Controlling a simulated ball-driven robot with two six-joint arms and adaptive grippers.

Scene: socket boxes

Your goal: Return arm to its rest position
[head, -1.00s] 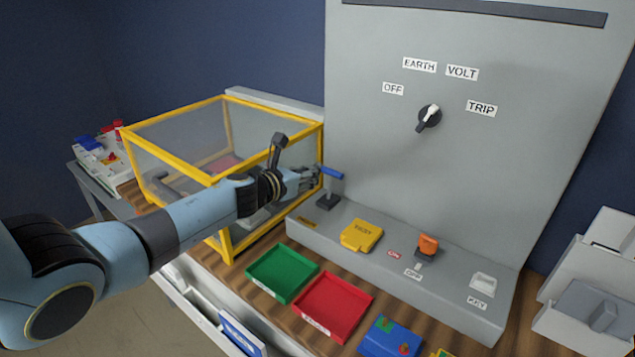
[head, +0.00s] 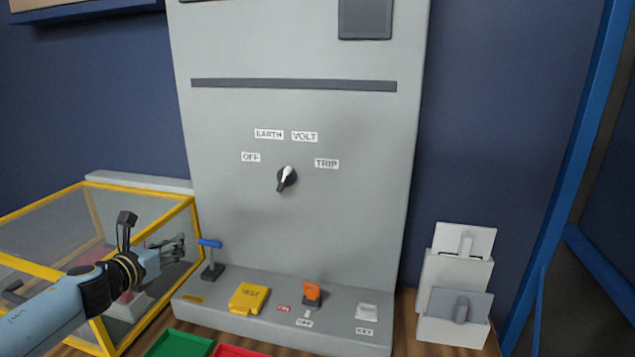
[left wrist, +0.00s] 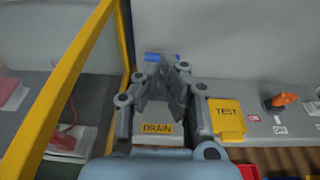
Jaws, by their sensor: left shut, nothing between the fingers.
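My left gripper (head: 180,246) is shut and empty. It is in front of the yellow-framed clear box and just left of the blue-handled lever (head: 210,258) on the grey panel's ledge. In the left wrist view the gripper (left wrist: 166,64) points at the ledge, with the lever's blue handle (left wrist: 153,57) partly hidden behind its fingers. A yellow DRAIN label (left wrist: 157,128) shows between the finger links. My right gripper is in neither view.
The yellow-framed box (head: 150,225) stands at the left. The ledge carries a yellow TEST block (head: 249,298), an orange switch (head: 312,292) and a white key piece (head: 367,312). Green (head: 180,345) and red trays lie in front. White holders (head: 455,272) stand at the right.

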